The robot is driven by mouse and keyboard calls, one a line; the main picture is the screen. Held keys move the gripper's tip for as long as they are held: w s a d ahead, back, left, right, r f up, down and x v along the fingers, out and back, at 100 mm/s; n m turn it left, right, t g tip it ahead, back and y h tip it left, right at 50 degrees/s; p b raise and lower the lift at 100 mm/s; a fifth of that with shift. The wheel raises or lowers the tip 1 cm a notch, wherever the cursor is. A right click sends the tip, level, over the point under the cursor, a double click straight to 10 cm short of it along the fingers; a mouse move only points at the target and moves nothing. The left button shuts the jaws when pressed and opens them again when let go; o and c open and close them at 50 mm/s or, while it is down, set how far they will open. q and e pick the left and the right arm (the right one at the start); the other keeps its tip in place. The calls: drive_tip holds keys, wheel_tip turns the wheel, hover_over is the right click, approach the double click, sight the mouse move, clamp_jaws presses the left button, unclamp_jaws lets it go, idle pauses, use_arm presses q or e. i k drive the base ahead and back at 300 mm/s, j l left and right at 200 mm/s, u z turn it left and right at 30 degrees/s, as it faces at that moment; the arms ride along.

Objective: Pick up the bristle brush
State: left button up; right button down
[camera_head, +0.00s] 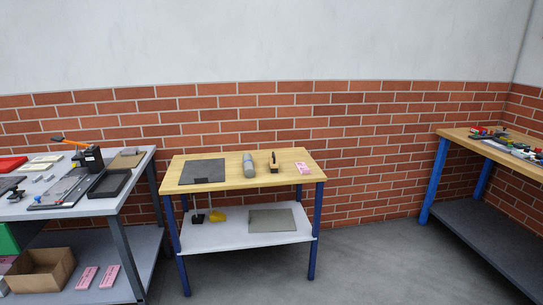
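A small brush-like thing with a dark upright part and a brown base (274,167) stands on the wooden tabletop (224,187) of the middle table. It looks like the bristle brush, but it is too small to make out bristles. It stands between a grey rounded bar (248,165) on its left and a pink packet (302,168) on its right, apart from both. Neither of my grippers shows in the head view.
A dark sheet (202,172) lies on the middle table's left half. A cluttered grey table (140,160) stands at left, another wooden bench (455,137) at right. The lower shelf (226,240) holds a yellow item (217,216) and a grey plate (271,220). Floor (385,265) is clear between tables.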

sight(274, 165)
drive_tip(key=i+l+u, duration=0.15)
drive_tip(key=i+l, duration=0.55)
drive_tip(key=i, duration=0.15)
drive_tip(key=i+l+u, duration=0.2)
drive_tip(key=i+l, duration=0.6)
drive_tip(key=i+l+u, duration=0.15)
drive_tip(key=i+l, duration=0.6)
drive_tip(key=l, duration=0.2)
